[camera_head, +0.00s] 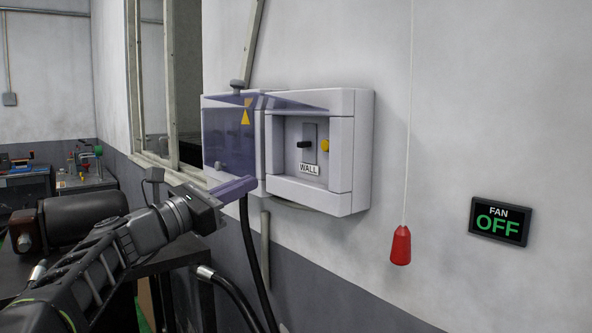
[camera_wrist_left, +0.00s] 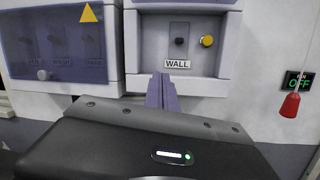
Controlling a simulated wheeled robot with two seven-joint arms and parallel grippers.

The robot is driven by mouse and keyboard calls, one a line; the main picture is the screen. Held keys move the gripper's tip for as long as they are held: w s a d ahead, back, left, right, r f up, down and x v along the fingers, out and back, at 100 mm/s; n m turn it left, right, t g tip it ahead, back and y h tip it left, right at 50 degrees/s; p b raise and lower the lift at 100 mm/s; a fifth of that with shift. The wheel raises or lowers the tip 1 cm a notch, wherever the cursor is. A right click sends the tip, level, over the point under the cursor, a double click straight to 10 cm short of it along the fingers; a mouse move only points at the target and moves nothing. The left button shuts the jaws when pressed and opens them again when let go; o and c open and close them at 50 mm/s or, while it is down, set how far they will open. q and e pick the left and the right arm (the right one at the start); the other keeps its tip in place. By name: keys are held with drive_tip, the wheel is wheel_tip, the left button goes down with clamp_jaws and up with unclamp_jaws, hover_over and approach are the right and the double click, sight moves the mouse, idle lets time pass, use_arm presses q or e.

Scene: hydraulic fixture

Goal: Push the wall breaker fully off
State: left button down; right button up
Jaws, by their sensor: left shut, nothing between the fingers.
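The wall breaker is a small black lever (camera_head: 305,144) on a grey plate above a "WALL" label (camera_head: 309,169), in the open recess of a grey wall box (camera_head: 345,150). The lever (camera_wrist_left: 180,42) also shows in the left wrist view, upper middle; I cannot tell its exact position. A yellow knob (camera_head: 324,145) sits to its right. My left gripper (camera_head: 252,183) has purple fingers, shut and empty. It is below and left of the lever, in front of the box's lower part, apart from the lever. The fingers (camera_wrist_left: 161,80) point up toward the box in the wrist view. My right gripper is out of view.
A tinted cover (camera_head: 222,135) with a yellow warning triangle is over the box's left half, with several switches behind it. A red pull handle (camera_head: 400,245) hangs on a cord to the right. A sign (camera_head: 498,221) reads "FAN OFF". Black cables hang below the box.

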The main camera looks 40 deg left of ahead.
sight(305, 144)
use_arm(q)
drive_tip(key=d+r+h, duration=0.1)
drive_tip(key=s+d+h, duration=0.1)
drive_tip(key=shift+d+r+n+h, duration=0.2)
drive_tip(key=shift+r+n+h, duration=0.1)
drive_tip(key=shift+r+n, duration=0.1)
drive_tip(key=shift+w, duration=0.1)
drive_tip(key=shift+w, duration=0.1)
drive_tip(key=shift+p+x, duration=1.8)
drive_tip(key=shift+x, duration=3.05)
drive_tip(key=shift+r, duration=0.1)
